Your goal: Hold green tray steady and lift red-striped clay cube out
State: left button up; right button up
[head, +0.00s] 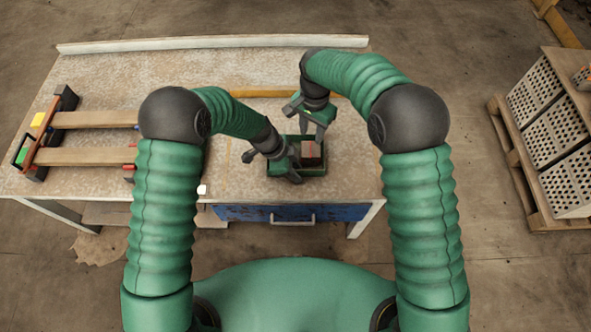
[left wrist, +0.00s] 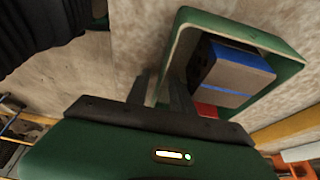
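The green tray (head: 284,171) sits near the table's front edge; it also shows in the left wrist view (left wrist: 262,38). The clay cube (head: 311,149) is inside it, with a red stripe on top in the head view.
Wooden boards (head: 85,157) in a clamp rack lie on the left of the table. A yellow strip (head: 262,93) lies behind the tray. A blue drawer (head: 245,213) is under the table edge. A pallet of perforated bricks (head: 560,135) stands on the floor at right.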

pick_arm(q)
jog(key=shift+f, duration=0.2)
grip_shut()
dwell(1.3)
